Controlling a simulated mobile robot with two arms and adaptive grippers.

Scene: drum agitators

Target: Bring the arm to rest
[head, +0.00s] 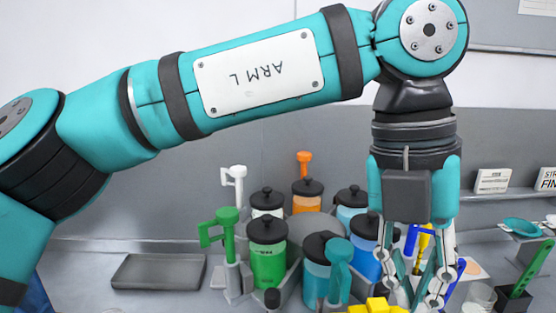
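My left arm, marked ARM L, comes in from the left and crosses the upper part of the head view. My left gripper (418,296) hangs down at the right, its fingers pointing at the work surface. Its fingertips look a little apart, and I see nothing held between them. It is in front of the cluster of lidded jars and hides some things behind it. My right arm and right gripper are not in view.
Lidded jars stand in the middle: green (268,262), orange (307,197), teal (316,277) and others. A green-handled agitator (226,235) and a white one (236,183) rise beside them. Yellow blocks (377,306) are at the bottom. An empty grey tray (158,271) lies left.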

